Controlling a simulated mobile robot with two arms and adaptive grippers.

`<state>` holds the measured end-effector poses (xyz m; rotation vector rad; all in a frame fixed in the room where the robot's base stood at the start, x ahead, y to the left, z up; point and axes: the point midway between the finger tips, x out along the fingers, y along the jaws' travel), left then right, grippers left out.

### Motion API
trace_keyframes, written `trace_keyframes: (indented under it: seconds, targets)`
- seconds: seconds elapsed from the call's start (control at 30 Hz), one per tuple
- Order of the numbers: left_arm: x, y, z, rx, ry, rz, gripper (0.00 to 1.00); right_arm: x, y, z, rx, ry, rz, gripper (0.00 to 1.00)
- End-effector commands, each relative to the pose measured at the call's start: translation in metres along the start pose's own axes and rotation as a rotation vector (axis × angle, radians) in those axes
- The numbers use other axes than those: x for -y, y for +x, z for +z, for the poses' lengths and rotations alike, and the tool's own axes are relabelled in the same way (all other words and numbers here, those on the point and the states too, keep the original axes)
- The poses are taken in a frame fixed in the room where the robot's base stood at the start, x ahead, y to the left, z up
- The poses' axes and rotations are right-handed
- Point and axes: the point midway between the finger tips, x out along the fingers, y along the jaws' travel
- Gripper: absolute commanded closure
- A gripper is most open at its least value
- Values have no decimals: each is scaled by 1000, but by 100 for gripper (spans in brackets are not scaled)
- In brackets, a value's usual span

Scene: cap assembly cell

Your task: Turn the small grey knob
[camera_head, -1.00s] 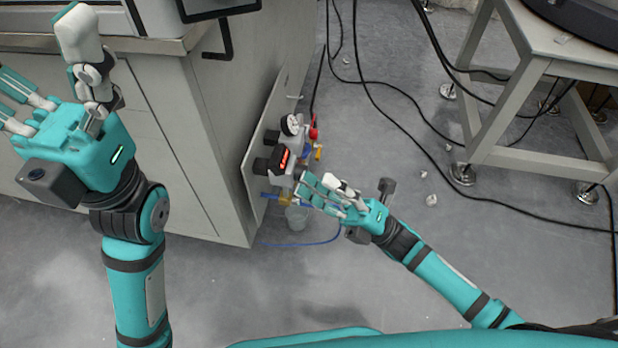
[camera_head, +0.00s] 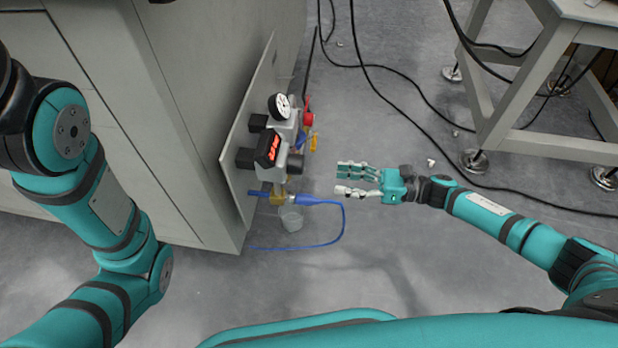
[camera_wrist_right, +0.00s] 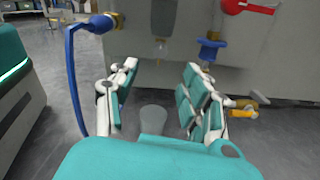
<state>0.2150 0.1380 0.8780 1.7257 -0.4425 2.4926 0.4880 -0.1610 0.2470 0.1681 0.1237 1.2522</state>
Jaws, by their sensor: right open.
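The air unit (camera_head: 275,147) with a round gauge (camera_head: 280,106) and a red-lit display is fixed to a grey side panel on the cabinet. A short dark grey knob (camera_head: 295,164) sticks out of its right side; I cannot tell whether this is the task's small grey knob. My right gripper (camera_head: 341,179) is open and empty, to the right of the unit and apart from it, fingers pointing at it. Its spread fingers show in the right wrist view (camera_wrist_right: 160,72), where no grey knob can be made out. My left gripper is out of view; only its arm shows.
A blue hose (camera_head: 322,203) loops from the brass fitting above a clear cup (camera_head: 291,217). A red handle (camera_head: 307,112) and yellow parts (camera_head: 314,142) sit behind the unit. Black cables lie on the floor (camera_head: 400,270). A metal stand (camera_head: 560,95) is at right.

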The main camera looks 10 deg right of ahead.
Motion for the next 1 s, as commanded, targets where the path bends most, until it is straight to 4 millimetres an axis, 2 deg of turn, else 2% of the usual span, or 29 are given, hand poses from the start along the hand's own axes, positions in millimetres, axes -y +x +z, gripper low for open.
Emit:
trace_keyframes:
  seconds: [0.03, 0.2, 0.4, 0.6, 0.83, 1.0]
  targets:
    - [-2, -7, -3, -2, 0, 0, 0, 0, 13, -3, 4, -2, 5, 52]
    - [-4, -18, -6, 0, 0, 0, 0, 0, 48, -2, 3, -2, 4, 52]
    - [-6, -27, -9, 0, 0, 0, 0, 0, 76, -1, 3, 0, 2, 52]
    - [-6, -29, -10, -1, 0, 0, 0, 0, 86, 0, 1, 1, 0, 52]
    - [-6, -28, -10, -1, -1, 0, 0, 0, 86, 0, 1, 2, 0, 52]
    - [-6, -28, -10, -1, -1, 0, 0, 0, 86, 0, 1, 2, 0, 73]
